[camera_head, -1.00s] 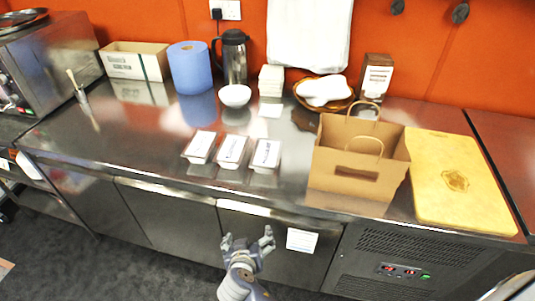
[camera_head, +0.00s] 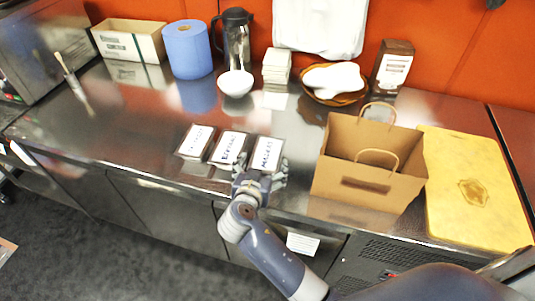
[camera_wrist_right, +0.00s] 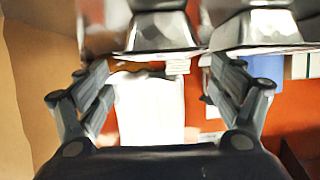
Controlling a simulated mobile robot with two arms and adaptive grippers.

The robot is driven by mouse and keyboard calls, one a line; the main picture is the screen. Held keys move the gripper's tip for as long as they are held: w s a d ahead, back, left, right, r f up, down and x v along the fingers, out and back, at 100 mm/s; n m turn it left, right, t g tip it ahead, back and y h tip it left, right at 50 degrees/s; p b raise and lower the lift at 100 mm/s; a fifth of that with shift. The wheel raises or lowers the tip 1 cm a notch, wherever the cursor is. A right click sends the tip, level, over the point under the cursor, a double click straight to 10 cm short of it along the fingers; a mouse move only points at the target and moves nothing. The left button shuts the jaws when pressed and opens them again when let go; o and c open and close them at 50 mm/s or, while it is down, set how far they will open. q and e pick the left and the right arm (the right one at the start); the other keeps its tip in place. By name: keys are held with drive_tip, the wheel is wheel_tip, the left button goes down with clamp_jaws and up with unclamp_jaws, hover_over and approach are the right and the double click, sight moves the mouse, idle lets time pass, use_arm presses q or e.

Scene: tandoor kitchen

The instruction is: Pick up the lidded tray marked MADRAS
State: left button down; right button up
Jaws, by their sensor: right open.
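Three white-lidded trays stand in a row on the steel counter. The rightmost is the MADRAS tray (camera_head: 267,152), its lid lettering blurred but legible. A middle tray (camera_head: 230,146) and a left tray (camera_head: 195,141) have writing I cannot read surely. My right gripper (camera_head: 262,172) is open and empty at the front end of the MADRAS tray, its fingers spread towards either side and hiding the tray's near end. In the right wrist view, the silvery MADRAS tray (camera_wrist_right: 160,30) is ahead of the open fingers, with the middle tray (camera_wrist_right: 258,28) beside it. My left gripper is not in view.
A brown paper bag (camera_head: 340,180) stands close to the right, then a yellow cutting board (camera_head: 475,215). Behind are a white bowl (camera_head: 236,84), a flask (camera_head: 236,40), a blue roll (camera_head: 187,50) and a basket (camera_head: 357,95).

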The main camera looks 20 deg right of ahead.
sight(267, 155)
drive_tip(key=shift+w+d+f, duration=0.15)
drive_tip(key=shift+w+d, duration=0.05)
drive_tip(key=shift+w, duration=0.1)
drive_tip(key=shift+w+d+f, duration=0.1)
drive_tip(key=shift+w+d, duration=0.05)
drive_tip(key=shift+w, duration=0.1)
drive_tip(key=p+x, duration=0.2)
drive_tip(key=x, duration=0.2)
drive_tip(key=shift+w+f, duration=0.3)
drive_tip(key=shift+w, duration=0.15)
drive_tip(key=shift+s, duration=0.1)
drive_tip(key=shift+c, duration=1.1)
drive_tip(key=c, duration=0.9)
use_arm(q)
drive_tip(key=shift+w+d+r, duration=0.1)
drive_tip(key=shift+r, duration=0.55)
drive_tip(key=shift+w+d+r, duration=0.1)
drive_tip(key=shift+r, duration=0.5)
